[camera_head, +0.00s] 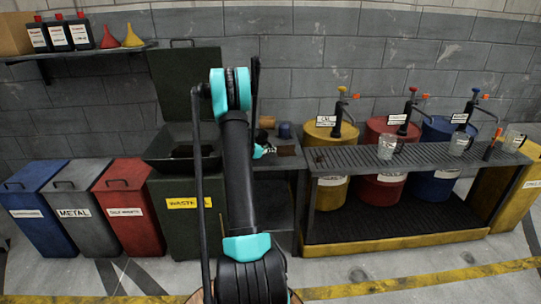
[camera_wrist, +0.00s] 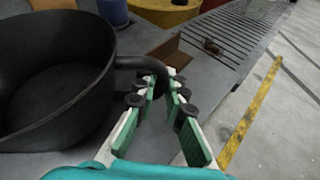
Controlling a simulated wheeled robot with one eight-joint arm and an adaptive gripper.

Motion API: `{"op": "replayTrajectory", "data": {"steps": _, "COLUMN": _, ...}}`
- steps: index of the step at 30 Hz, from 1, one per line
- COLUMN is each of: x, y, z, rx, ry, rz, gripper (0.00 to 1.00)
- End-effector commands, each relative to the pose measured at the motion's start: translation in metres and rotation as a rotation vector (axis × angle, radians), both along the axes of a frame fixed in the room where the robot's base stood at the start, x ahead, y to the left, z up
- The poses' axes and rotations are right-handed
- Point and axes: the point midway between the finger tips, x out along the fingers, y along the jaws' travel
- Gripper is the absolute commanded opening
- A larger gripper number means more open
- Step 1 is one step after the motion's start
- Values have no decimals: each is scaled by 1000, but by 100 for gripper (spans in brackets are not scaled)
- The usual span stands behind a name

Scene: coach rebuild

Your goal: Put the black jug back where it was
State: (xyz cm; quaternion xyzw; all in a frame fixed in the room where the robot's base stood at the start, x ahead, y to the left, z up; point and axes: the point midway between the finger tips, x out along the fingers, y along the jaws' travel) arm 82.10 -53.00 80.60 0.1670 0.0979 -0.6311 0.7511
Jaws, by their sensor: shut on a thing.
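The black jug (camera_wrist: 52,75) fills the left of the wrist view, upright, with its wide mouth open and its inside empty-looking. Its handle (camera_wrist: 145,65) curves to the right, between the fingers of my gripper (camera_wrist: 165,95), which is shut on it. The jug is over the grey bench top; I cannot tell whether its base touches. In the head view my gripper (camera_head: 262,151) is at the bench left of the grated rack, mostly behind my own arm, and the jug is hidden there.
A brown cup (camera_head: 267,122) and a blue container (camera_head: 285,130) stand at the bench back. The grated rack (camera_head: 440,153) at right carries glass jugs (camera_head: 387,147). A waste bin (camera_head: 172,215) with raised lid (camera_head: 183,85) stands left. Yellow, red and blue drums stand behind the rack.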

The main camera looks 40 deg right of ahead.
Motion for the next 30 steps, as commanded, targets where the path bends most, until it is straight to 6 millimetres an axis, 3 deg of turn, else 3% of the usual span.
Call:
{"op": "replayTrajectory", "data": {"steps": 6, "x": 0, "y": 0, "z": -26, "rx": 0, "ry": 0, "rz": 0, "gripper": 0}}
{"op": "replayTrajectory", "data": {"steps": 16, "x": 0, "y": 0, "z": -29, "rx": 0, "ry": 0, "rz": 0, "gripper": 0}}
{"op": "replayTrajectory", "data": {"steps": 17, "x": 0, "y": 0, "z": -30, "rx": 0, "ry": 0, "rz": 0, "gripper": 11}}
{"op": "replayTrajectory", "data": {"steps": 22, "x": 0, "y": 0, "z": -29, "rx": 0, "ry": 0, "rz": 0, "gripper": 32}}
{"op": "replayTrajectory", "data": {"steps": 30, "x": 0, "y": 0, "z": -29, "rx": 0, "ry": 0, "rz": 0, "gripper": 32}}
